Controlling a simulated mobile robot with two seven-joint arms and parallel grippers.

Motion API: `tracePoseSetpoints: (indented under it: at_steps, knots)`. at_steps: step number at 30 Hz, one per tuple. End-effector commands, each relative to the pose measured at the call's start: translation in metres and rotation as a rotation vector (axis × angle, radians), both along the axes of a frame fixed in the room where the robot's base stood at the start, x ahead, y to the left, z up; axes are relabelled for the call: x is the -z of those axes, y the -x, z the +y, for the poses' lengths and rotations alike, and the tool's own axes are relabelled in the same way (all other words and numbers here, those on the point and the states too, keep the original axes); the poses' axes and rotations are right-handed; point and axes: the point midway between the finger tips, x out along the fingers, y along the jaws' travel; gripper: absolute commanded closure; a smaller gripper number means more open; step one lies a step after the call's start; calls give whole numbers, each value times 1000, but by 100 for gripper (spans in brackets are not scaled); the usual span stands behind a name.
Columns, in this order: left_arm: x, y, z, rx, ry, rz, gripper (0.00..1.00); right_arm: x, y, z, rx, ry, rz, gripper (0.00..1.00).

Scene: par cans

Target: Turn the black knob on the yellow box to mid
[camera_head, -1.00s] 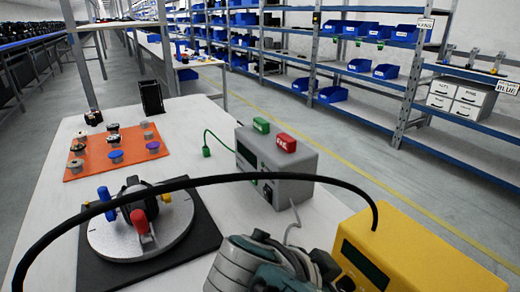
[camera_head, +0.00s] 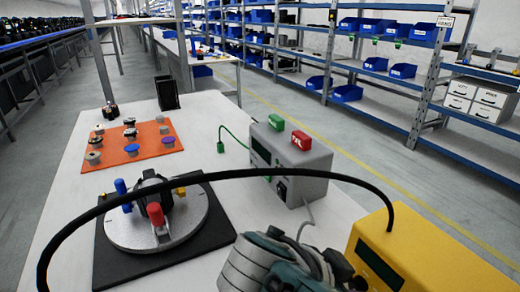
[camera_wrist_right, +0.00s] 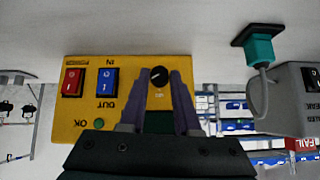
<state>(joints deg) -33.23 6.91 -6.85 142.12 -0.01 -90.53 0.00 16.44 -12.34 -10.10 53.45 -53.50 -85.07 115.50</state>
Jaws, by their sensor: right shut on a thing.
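The yellow box (camera_head: 408,257) stands at the near right of the table in the head view. It also fills the middle of the right wrist view (camera_wrist_right: 75,126), where its lettering is upside down. The black knob (camera_wrist_right: 159,74) is on its face, with a small pale mark whose direction I cannot read surely. My right gripper (camera_wrist_right: 158,80) is shut on the knob, one finger on each side. In the head view my right arm reaches to the box's near side and the knob is hidden. My left gripper is in neither view.
The box face has a red switch (camera_wrist_right: 73,82), a blue switch (camera_wrist_right: 107,86) and a green button (camera_wrist_right: 98,123). A black cable (camera_head: 240,174) arches from the box. A grey box (camera_head: 297,172), a round metal fixture (camera_head: 185,226) and an orange mat (camera_head: 100,163) occupy the table.

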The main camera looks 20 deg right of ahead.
Motion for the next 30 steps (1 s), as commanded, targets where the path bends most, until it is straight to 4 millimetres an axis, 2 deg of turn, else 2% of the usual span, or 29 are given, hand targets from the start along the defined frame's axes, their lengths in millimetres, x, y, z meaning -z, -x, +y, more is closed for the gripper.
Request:
tracePoseSetpoints:
  at_steps: [5, 12, 18, 30]
  knots:
    - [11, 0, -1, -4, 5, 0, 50, 5, -2, 0, 4, 5, 43, 100]
    - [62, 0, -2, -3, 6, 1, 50, 12, -8, 1, 2, 24, 306, 100]
    - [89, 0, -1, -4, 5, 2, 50, 9, -9, 1, 0, 35, 455, 100]
    - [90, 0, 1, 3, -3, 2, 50, 3, -8, 1, -1, 36, 497, 100]
